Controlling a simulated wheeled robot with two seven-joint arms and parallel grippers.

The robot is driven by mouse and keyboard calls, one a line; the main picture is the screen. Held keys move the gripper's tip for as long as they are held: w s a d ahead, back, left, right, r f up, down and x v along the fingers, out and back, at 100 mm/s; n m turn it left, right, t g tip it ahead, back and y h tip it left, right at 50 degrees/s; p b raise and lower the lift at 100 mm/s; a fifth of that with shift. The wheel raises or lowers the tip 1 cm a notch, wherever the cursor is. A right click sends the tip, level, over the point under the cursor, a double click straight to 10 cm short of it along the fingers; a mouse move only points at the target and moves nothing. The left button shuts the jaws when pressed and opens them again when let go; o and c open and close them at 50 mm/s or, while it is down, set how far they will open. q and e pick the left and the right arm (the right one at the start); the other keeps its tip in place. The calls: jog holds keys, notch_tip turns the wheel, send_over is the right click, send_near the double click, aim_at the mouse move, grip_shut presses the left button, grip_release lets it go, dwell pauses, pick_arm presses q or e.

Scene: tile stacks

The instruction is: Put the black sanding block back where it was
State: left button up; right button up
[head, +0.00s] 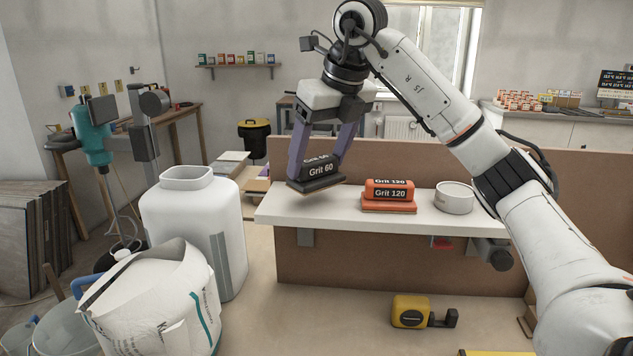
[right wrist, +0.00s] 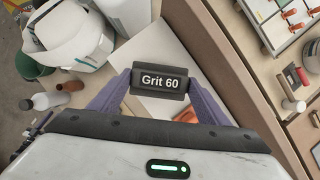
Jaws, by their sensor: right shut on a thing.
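The black sanding block (head: 320,170), marked "Grit 60", is held between the fingers of my right gripper (head: 322,160). It is tilted slightly and sits over the left end of the white shelf (head: 345,212); I cannot tell if its lower edge touches the shelf. In the right wrist view, the black block (right wrist: 160,82) is between the two purple fingertips of my right gripper (right wrist: 160,86). An orange sanding block (head: 388,195), marked "Grit 120", rests on the shelf to the right of the black one. My left gripper is not in view.
A yellow tape measure (head: 410,311) lies on the bench below. A white jug (head: 195,225) and an open paper bag (head: 155,300) stand left of the shelf.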

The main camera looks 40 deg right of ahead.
aim_at(321, 164)
notch_tip(321, 164, down, 4)
jog(key=shift+r, duration=0.1)
jog(key=o, duration=1)
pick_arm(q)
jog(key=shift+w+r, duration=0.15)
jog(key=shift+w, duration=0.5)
pick_arm(e)
jog(key=shift+r, duration=0.35)
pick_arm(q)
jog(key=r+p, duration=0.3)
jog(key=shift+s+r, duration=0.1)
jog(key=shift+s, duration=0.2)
pick_arm(e)
jog(key=v, duration=1.1)
jog(key=shift+s+r, duration=0.1)
jog(key=shift+r, duration=0.1)
